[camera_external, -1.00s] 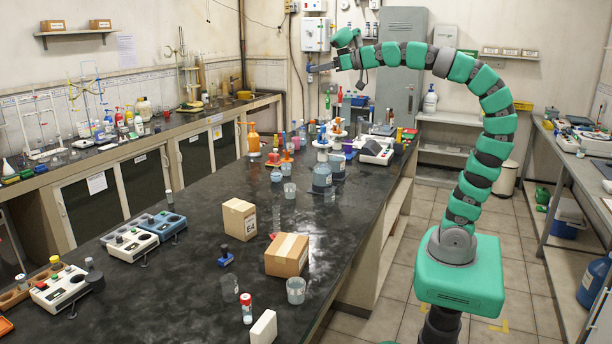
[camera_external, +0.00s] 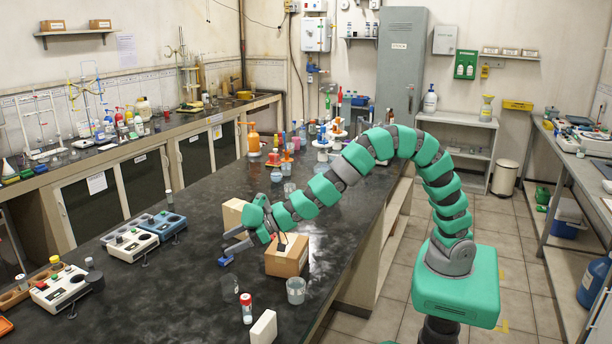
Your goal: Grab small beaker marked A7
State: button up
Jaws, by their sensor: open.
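A small clear beaker (camera_external: 296,291) stands on the bench at the front right corner of the nearer box, to the right of and nearer the camera than my gripper.
A cardboard box (camera_external: 287,262) stands under my wrist, and another box (camera_external: 233,213) is behind my gripper. A small blue-topped item (camera_external: 225,260) lies just below the fingers. A red-capped bottle (camera_external: 246,308) and a white block (camera_external: 263,328) stand at the front.

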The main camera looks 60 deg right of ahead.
aim_at(236, 278)
jog(key=f, duration=0.1)
jog(key=s+a+f, duration=0.1)
jog(key=a+f, duration=0.1)
jog(key=shift+s+a+f, duration=0.15)
jog(key=shift+s+a, duration=0.1)
jog(key=shift+a+f, duration=0.1)
jog(key=shift+f, duration=1.95)
notch_tip(236, 278, down, 4)
jog(key=shift+r+b, duration=0.2)
jog(key=shift+b, duration=0.1)
jog(key=shift+r+x, duration=0.2)
jog(key=shift+x, duration=0.75)
jog(key=shift+w+a+f, duration=0.15)
jog(key=shift+w+a, duration=0.2)
jog(key=shift+a, duration=0.05)
jog(key=c, duration=1.1)
